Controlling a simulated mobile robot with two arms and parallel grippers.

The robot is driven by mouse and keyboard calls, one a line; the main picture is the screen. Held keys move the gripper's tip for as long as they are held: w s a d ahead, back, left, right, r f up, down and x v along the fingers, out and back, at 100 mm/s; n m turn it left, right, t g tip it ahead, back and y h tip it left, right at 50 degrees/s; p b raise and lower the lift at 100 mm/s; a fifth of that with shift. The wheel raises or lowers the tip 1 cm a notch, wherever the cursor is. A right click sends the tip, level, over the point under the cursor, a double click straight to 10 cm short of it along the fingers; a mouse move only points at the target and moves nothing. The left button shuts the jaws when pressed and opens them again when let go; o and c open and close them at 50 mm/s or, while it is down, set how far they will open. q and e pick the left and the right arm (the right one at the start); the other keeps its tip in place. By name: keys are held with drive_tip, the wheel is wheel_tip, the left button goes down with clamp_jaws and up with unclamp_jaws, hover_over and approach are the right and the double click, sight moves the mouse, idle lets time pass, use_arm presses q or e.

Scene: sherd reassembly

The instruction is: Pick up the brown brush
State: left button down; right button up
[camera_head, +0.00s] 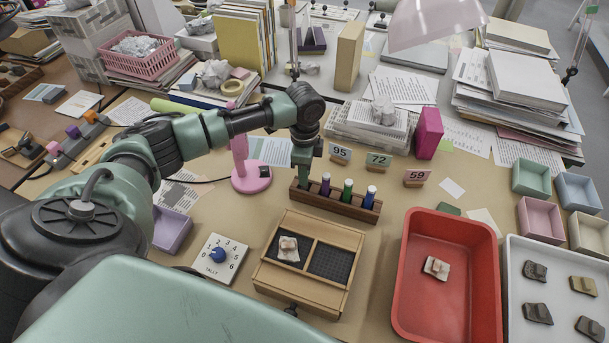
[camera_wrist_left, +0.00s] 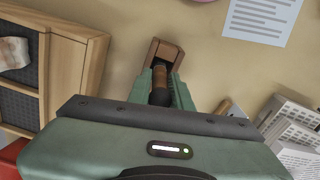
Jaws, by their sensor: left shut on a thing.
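A wooden rack (camera_head: 335,205) stands on the table with a purple-topped item (camera_head: 325,186), a green one (camera_head: 347,191) and a blue one (camera_head: 369,197) upright in it. My left gripper (camera_head: 302,174) points down over the rack's left end. In the left wrist view my left gripper (camera_wrist_left: 160,88) is shut around the brown brush (camera_wrist_left: 160,78), whose handle shows between the fingers. The rack's end (camera_wrist_left: 164,52) shows just beyond it. Fingers hide the brush in the head view, and I cannot tell whether its lower end is still in the rack.
Number cards (camera_head: 340,153) stand behind the rack and a pink lamp base (camera_head: 251,177) to its left. A wooden two-part box (camera_head: 345,240) lies in front, with a red tray (camera_head: 405,290) to the right. A dial board (camera_head: 212,274) is at front left.

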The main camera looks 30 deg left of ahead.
use_arm(q)
drive_tip(key=shift+r, duration=0.15)
drive_tip(key=shift+r, duration=0.3)
wheel_tip(320, 180, up, 19)
drive_tip(key=b, duration=0.1)
drive_tip(key=shift+r, duration=0.1)
idle(0.4)
